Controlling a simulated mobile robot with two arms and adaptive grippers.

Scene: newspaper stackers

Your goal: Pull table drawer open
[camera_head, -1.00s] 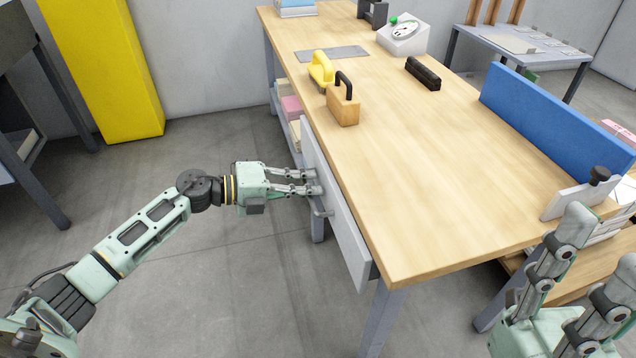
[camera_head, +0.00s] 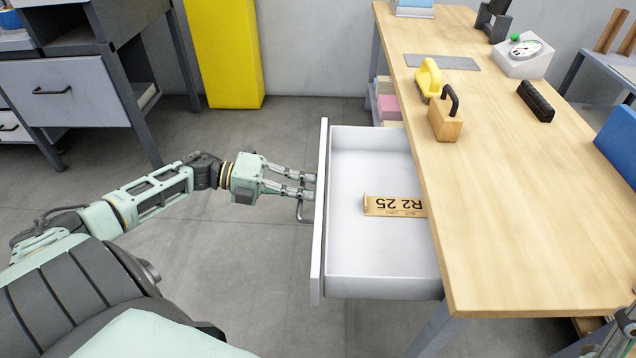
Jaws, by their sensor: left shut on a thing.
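The white table drawer (camera_head: 372,262) stands pulled out from the left side of the wooden table (camera_head: 510,220), its inside open to view. A wooden plate marked "R2 25" (camera_head: 394,206) lies in it. My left gripper (camera_head: 308,186) is at the outer face of the drawer front, shut on the grey drawer handle (camera_head: 302,212). Part of the handle shows below the fingers; the rest is hidden by them. Only a small piece of my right gripper (camera_head: 622,332) shows at the lower right corner, so its jaws cannot be judged.
On the tabletop are a yellow-handled tool (camera_head: 428,78), a wooden block with a black handle (camera_head: 445,118), a black bar (camera_head: 536,100) and a white gauge box (camera_head: 523,57). A grey cabinet (camera_head: 75,95) stands at left.

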